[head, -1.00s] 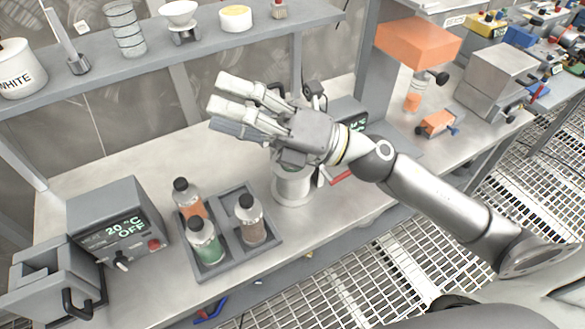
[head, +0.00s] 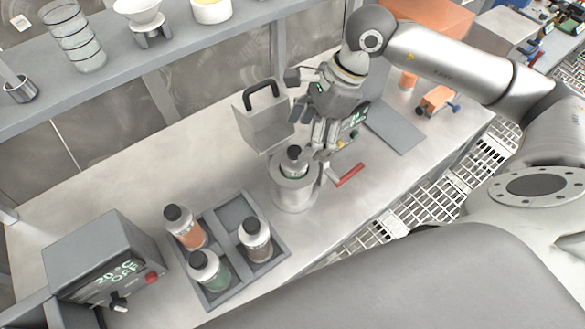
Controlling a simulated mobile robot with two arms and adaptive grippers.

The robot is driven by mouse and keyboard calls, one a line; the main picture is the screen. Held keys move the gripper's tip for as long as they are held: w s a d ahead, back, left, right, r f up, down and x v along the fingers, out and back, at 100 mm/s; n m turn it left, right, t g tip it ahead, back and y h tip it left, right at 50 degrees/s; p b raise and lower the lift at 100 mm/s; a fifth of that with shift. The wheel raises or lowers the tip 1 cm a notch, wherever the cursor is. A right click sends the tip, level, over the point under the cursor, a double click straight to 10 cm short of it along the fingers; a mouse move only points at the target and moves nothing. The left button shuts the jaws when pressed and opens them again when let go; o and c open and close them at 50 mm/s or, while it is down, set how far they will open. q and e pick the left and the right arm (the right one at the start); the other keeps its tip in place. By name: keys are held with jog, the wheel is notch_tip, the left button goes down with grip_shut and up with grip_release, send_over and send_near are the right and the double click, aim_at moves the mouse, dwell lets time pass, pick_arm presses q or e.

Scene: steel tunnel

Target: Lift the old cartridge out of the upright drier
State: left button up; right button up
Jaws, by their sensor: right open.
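The upright drier (head: 295,193) is a grey metal cylinder standing on the bench near the picture's middle. The cartridge (head: 294,159) sits upright in its open top. Its dark cap and part of a greenish body show above the rim; the rest is hidden inside. My right gripper (head: 323,147) points down just above and to the right of the cap, fingers open. I cannot tell whether a finger touches the cartridge. My left gripper is not in view.
A grey tray (head: 239,203) left of the drier holds several capped bottles. A metal box with a black handle (head: 263,120) stands behind the drier. A red handle (head: 349,175) lies to its right. A controller (head: 100,262) stands at lower left, and a shelf (head: 110,92) runs behind.

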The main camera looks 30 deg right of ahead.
aim_at(298, 149)
jog(key=shift+a+f, duration=0.25)
jog(key=shift+f, duration=0.25)
jog(key=shift+w+a+f, duration=0.1)
jog(key=shift+f, duration=0.15)
jog(key=p+x, duration=0.1)
jog(key=x, duration=0.1)
jog(key=p+x, duration=0.1)
jog(key=x, duration=0.1)
jog(key=shift+a+f, duration=0.1)
jog(key=shift+a, duration=0.05)
jog(key=shift+a+f, duration=0.15)
jog(key=shift+f, duration=0.35)
jog(key=c, duration=0.4)
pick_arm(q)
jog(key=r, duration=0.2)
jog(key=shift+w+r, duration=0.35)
pick_arm(e)
grip_shut()
